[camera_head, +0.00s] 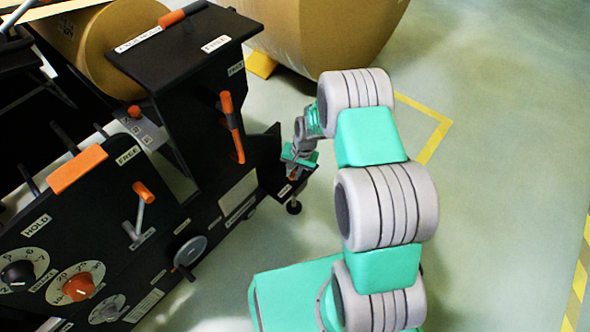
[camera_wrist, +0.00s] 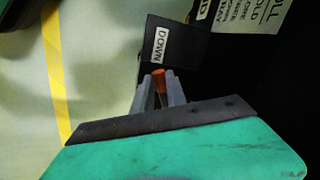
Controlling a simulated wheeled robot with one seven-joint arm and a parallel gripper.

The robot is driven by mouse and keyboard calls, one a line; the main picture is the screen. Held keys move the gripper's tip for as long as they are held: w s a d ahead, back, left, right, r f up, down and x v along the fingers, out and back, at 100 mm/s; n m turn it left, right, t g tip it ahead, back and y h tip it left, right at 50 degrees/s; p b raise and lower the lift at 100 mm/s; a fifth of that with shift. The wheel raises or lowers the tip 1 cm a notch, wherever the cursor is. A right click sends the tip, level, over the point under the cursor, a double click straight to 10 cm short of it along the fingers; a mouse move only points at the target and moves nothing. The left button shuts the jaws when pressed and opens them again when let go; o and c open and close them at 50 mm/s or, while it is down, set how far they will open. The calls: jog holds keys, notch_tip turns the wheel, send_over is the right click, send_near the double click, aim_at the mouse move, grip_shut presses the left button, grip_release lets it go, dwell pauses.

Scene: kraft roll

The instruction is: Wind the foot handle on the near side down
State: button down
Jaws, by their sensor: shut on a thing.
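The foot handle (camera_wrist: 158,80) shows as an orange-tipped grip between my fingers in the wrist view. A black plate with a DOWN label (camera_wrist: 160,45) lies just beyond it. My gripper (camera_wrist: 159,92) is shut on the handle. In the head view my gripper (camera_head: 294,174) is at the bracket low on the machine's near end, and it hides most of the handle. A levelling foot (camera_head: 293,207) with a dark round pad hangs below that bracket. I cannot tell whether the pad touches the floor.
The black machine (camera_head: 200,130) fills the left, with orange-tipped levers, dials and a handwheel (camera_head: 190,250). Large kraft rolls (camera_head: 320,30) stand behind. Yellow floor tape (camera_head: 435,140) runs on the right, where the floor is clear.

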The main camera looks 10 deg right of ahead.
jog(key=m, duration=0.3)
jog(key=a+m+p, duration=0.1)
jog(key=m, duration=0.1)
jog(key=shift+w+t+h, duration=0.25)
jog(key=shift+t+h, duration=0.15)
jog(key=c, duration=1.3)
grip_release()
jog(key=shift+c, duration=0.2)
jog(key=shift+s+d+r+p, duration=0.2)
jog(key=shift+r+p, duration=0.3)
jog(key=shift+r, duration=0.8)
jog(key=shift+s+d+r+p, duration=0.2)
jog(key=shift+r+p, duration=0.35)
jog(key=shift+r, duration=0.7)
jog(key=shift+s+d+r+p, duration=0.1)
jog(key=shift+s+r+p, duration=0.3)
jog(key=shift+r, duration=0.9)
jog(key=shift+w, duration=0.2)
